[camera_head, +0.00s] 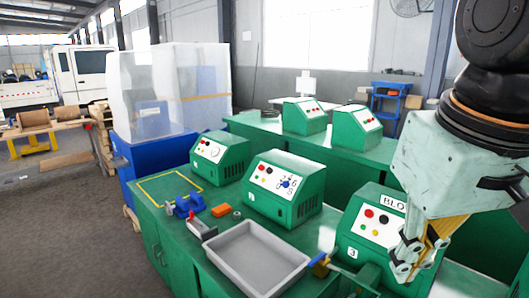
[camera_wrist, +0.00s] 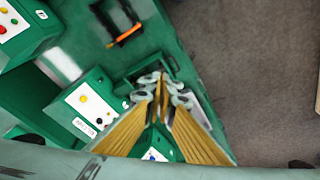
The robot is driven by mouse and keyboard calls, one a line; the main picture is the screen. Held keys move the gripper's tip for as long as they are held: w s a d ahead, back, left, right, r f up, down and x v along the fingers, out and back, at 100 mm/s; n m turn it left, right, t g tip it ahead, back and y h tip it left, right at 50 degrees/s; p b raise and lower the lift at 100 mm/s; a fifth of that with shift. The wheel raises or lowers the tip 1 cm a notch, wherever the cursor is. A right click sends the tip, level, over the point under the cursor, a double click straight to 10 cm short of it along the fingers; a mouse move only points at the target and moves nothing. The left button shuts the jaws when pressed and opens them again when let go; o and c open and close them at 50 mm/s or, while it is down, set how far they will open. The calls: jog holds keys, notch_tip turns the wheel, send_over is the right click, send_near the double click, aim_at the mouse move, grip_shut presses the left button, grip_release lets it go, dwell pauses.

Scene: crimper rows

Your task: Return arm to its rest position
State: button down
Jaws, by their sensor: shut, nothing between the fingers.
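My gripper (camera_head: 412,266) hangs at the right of the head view, pointing down, in front of a green crimper box (camera_head: 372,222) labelled 3. Its yellow-sided fingers are together and hold nothing. In the wrist view the closed fingertips (camera_wrist: 162,88) sit near the middle, above green surfaces. My gripper and forearm hide part of crimper 3 and the bench's right end. I cannot tell the exact gap between fingertips and crimper.
The green bench (camera_head: 180,243) carries more green crimpers (camera_head: 284,187), a grey tray (camera_head: 256,262), a blue clamp (camera_head: 188,205) and an orange block (camera_head: 221,210). A second bench with crimpers (camera_head: 304,116) stands behind. Open floor (camera_head: 60,225) lies at left.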

jog(key=s+f+m+t, duration=0.1)
jog(key=s+f, duration=0.2)
jog(key=s, duration=0.4)
jog(key=shift+s+b, duration=0.2)
jog(key=shift+b, duration=0.1)
jog(key=shift+d, duration=0.15)
dwell(1.1)
